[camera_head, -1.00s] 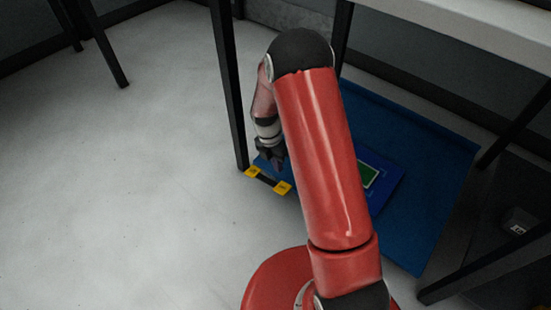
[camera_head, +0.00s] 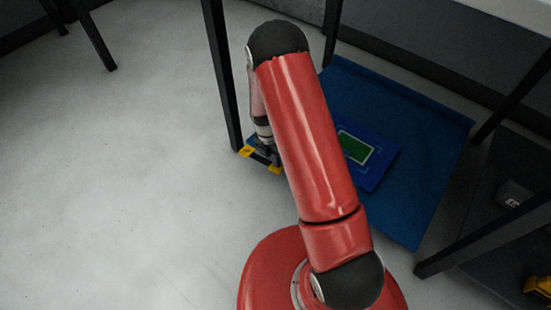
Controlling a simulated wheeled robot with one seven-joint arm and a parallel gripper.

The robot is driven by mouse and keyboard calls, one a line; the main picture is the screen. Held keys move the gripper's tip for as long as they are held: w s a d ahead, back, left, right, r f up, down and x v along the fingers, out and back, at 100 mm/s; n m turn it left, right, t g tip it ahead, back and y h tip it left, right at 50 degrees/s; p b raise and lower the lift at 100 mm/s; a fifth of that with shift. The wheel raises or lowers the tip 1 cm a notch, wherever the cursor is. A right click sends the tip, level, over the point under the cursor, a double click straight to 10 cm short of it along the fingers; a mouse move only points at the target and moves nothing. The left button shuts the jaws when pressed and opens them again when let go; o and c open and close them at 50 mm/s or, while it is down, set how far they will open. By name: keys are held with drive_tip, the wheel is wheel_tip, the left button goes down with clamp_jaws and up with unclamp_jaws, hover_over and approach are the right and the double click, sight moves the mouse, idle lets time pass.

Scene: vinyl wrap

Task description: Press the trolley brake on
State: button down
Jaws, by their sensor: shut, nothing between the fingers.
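A low black bar with yellow ends (camera_head: 246,151), which looks like the brake pedal, sits near the floor by the foot of a dark post, at the left corner of a blue board. My gripper (camera_head: 267,153) is shut and empty, pointing down over the bar's right half. My red forearm partly hides the gripper, so I cannot tell whether its tips touch the bar. The blue board (camera_head: 385,160) bears a green rectangle and lies on a larger blue sheet or deck (camera_head: 420,115); I cannot make out the trolley's full outline.
A dark upright post (camera_head: 222,80) stands just left of my arm. More dark legs (camera_head: 490,245) and a pale tabletop (camera_head: 515,12) are at the right. A small dark box (camera_head: 513,193) lies at the right.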

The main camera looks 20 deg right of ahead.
sight(280, 167)
drive_tip(key=shift+s+d+f+t+y+b, duration=0.3)
drive_tip(key=shift+f+t+y+b, duration=0.2)
drive_tip(key=shift+t, duration=0.15)
drive_tip(key=shift+s+d+f+t+y+b, duration=0.15)
drive_tip(key=shift+s+f+t+y+b, duration=0.1)
drive_tip(key=shift+f+t+y+b, duration=0.3)
drive_tip(key=shift+s+d+f+b, duration=0.15)
drive_tip(key=shift+s+f+b, duration=0.15)
drive_tip(key=shift+f, duration=0.55)
wheel_tip(280, 167, up, 8)
drive_tip(key=shift+r+p, duration=0.15)
drive_tip(key=shift+p, duration=0.95)
